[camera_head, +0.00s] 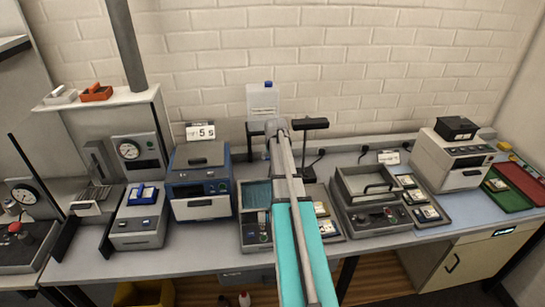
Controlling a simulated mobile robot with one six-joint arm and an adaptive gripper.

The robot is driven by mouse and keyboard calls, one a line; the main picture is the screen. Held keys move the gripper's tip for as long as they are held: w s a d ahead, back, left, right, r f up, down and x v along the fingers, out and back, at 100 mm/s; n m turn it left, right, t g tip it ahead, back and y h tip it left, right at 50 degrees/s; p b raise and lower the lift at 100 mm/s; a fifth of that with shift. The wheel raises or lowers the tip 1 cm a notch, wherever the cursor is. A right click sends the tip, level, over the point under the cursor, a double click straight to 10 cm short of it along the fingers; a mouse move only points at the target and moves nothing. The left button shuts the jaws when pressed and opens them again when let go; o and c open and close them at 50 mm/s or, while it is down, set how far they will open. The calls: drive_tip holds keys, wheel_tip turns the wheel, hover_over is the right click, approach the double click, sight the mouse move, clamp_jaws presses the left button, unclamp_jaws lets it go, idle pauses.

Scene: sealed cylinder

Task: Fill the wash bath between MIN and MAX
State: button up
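A station with a teal-blue basin (257,193) stands on the bench at the centre; it looks like the wash bath. MIN and MAX marks and the liquid level are too small to tell.
A black T-shaped stand (313,124) rises right of my arm. Green (504,190) and red (523,181) trays lie at the right end. The front bench strip is mostly clear.

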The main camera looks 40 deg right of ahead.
drive_tip(key=shift+w+a+m, duration=0.15)
drive_tip(key=shift+a+m, duration=0.05)
drive_tip(key=shift+m, duration=0.4)
drive_tip(key=shift+a, duration=0.15)
drive_tip(key=c, duration=0.3)
drive_tip(key=o, duration=1.3)
drive_tip(key=shift+w+d+f, duration=0.15)
drive_tip(key=shift+d, duration=0.15)
drive_tip(key=shift+n, duration=0.4)
